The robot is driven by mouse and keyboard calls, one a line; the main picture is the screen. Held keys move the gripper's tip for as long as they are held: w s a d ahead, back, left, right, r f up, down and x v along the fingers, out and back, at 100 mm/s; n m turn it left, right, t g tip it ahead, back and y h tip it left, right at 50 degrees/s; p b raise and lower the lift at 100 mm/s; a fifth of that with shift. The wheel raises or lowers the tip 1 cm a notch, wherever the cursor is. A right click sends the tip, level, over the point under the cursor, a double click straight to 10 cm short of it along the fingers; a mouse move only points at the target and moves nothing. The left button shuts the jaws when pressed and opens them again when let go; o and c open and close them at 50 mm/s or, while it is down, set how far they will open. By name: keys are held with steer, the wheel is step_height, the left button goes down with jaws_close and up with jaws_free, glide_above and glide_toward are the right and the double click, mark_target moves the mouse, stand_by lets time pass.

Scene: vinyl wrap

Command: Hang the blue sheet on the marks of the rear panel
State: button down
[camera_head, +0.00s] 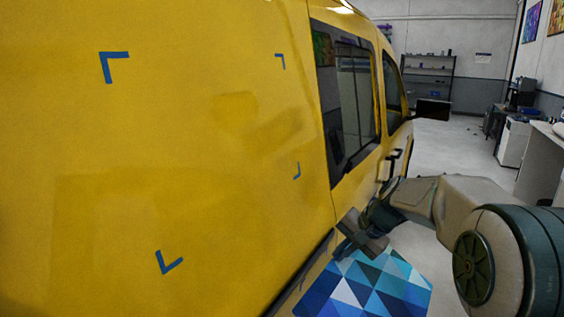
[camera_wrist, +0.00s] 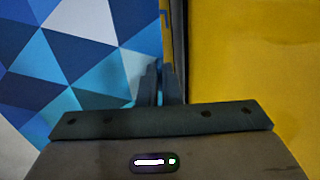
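The blue sheet (camera_head: 372,287), patterned in blue and white triangles, is at the bottom of the head view, beside the yellow van's side. It also fills the left of the wrist view (camera_wrist: 75,60). My gripper (camera_head: 343,247) is shut on an edge of the sheet, close to the van; the exact grip is partly hidden. The yellow rear panel (camera_head: 200,130) carries blue corner marks: upper left (camera_head: 113,62), upper right (camera_head: 281,61), lower right (camera_head: 297,171) and lower left (camera_head: 168,263). The sheet is below and right of these marks. Its lower part is cut off.
The van's dark side window (camera_head: 350,100) and front door are right of the panel. The yellow body is close along the right of the wrist view (camera_wrist: 260,60). A shelf (camera_head: 428,75) and white workbench (camera_head: 543,160) stand farther off. The floor between is clear.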

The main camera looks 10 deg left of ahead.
steer(key=s+a+r+t+y+p, duration=0.15)
steer(key=a+r, duration=0.25)
steer(key=r, duration=0.7)
steer(key=s+a+r+t+y+p, duration=0.1)
steer(key=s+a+r+y, duration=0.15)
steer(key=r, duration=0.95)
steer(key=s+a+r+t+y+p, duration=0.1)
steer(key=s+a+r+y, duration=0.2)
steer(key=r, duration=0.8)
steer(key=y+p, duration=0.2)
glide_toward(222, 62)
steer(key=shift+n, duration=0.3)
steer(key=x, duration=0.4)
steer(key=shift+w+a, duration=0.15)
steer(key=shift+w, duration=0.05)
steer(key=shift+w+a, duration=0.15)
steer(key=shift+a, duration=0.2)
steer(key=shift+w+a+f, duration=0.1)
steer(key=shift+a+f, duration=0.05)
steer(key=shift+a, duration=0.4)
steer(key=c, duration=1.5)
jaws_free()
steer(key=shift+c, duration=0.2)
